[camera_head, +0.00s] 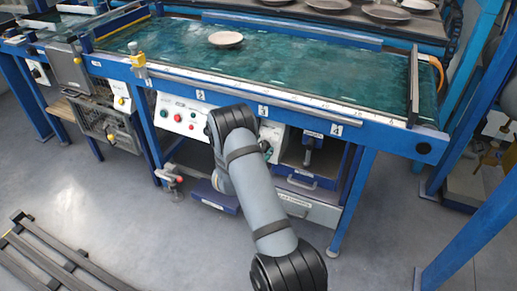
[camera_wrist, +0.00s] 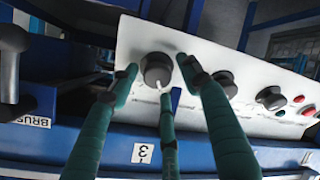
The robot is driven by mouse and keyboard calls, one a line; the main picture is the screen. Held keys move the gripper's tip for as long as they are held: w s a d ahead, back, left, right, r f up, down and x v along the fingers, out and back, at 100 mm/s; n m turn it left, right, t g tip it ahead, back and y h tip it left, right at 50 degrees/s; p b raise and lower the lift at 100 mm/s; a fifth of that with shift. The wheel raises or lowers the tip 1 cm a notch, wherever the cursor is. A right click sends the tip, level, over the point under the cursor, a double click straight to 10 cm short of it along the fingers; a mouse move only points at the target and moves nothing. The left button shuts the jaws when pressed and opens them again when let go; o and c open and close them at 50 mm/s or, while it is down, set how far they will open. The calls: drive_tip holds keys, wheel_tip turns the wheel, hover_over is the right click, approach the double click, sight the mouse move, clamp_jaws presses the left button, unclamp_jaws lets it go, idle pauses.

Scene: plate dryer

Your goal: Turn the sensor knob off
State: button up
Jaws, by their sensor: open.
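A white control panel (camera_wrist: 200,52) carries several dark round knobs, which appear in a row in the wrist view. One dark knob (camera_wrist: 157,69) lies between the fingertips of my gripper (camera_wrist: 159,75). The fingers are green and spread, one left of the knob, one right and one below. I cannot tell whether any finger touches it. A small pale mark shows at its lower edge. Another knob (camera_wrist: 225,84) and a third knob (camera_wrist: 271,98) are farther right. No label naming the sensor knob is readable. In the head view the panel (camera_head: 180,114) is partly behind my arm, which hides the gripper.
Red buttons (camera_wrist: 308,110) sit at the panel's right end. A blue beam (camera_wrist: 120,145) with a number 3 label runs just below the panel in the wrist view. In the head view, a plate (camera_head: 226,39) rests on the green dryer bed (camera_head: 290,66) above.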

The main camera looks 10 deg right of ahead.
drive_tip(key=v, duration=1.2)
drive_tip(key=x, duration=1.2)
drive_tip(key=shift+s, duration=0.1)
